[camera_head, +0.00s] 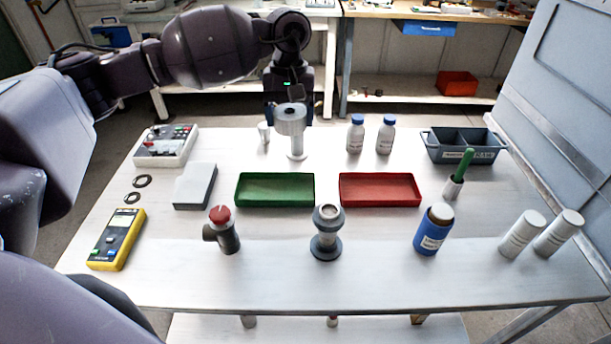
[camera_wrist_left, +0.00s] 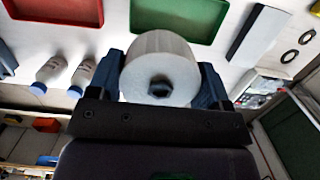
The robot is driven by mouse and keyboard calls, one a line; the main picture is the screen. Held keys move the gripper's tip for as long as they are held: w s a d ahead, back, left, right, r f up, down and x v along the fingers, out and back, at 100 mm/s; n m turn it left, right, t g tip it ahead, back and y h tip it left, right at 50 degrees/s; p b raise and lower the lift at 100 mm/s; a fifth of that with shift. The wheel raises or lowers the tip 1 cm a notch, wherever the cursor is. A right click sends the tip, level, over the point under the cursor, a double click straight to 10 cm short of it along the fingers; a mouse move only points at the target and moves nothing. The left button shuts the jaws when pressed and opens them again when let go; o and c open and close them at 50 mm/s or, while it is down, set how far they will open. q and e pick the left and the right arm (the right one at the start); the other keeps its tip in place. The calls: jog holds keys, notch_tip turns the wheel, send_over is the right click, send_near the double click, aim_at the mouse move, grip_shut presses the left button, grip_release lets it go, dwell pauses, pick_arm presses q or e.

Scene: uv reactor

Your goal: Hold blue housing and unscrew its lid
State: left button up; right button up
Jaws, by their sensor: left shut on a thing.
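The blue housing (camera_head: 431,236) stands upright at the front right of the table in the head view, with a white label and a pale, brownish top (camera_head: 441,212). No gripper is near it. My left gripper (camera_head: 289,108) is at the back middle of the table, shut on a light grey part with a wide round head (camera_head: 290,123) and a narrower stem. In the left wrist view, this part sits between the blue fingers (camera_wrist_left: 165,88) and shows a dark recess in its end. Whether its foot touches the table is unclear. My right gripper is not in view.
A green tray (camera_head: 275,204) and a red tray (camera_head: 380,204) lie mid-table. A grey flanged fitting (camera_head: 326,245) and a red-capped fitting (camera_head: 222,240) stand in front. White cylinders (camera_head: 521,236) are right of the housing; a green-handled tool (camera_head: 460,170) stands behind it.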

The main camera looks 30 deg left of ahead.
aim_at(294, 193)
pick_arm(q)
jog(key=shift+w+f, duration=0.1)
jog(key=shift+w, duration=0.15)
jog(key=shift+f, duration=0.35)
notch_tip(294, 193, down, 19)
jog(key=shift+f, duration=0.2)
jog(key=o, duration=0.7)
jog(key=shift+o, duration=0.2)
notch_tip(294, 193, up, 12)
jog(key=w, duration=0.1)
jog(key=shift+a+r, duration=0.2)
jog(key=shift+a, duration=0.1)
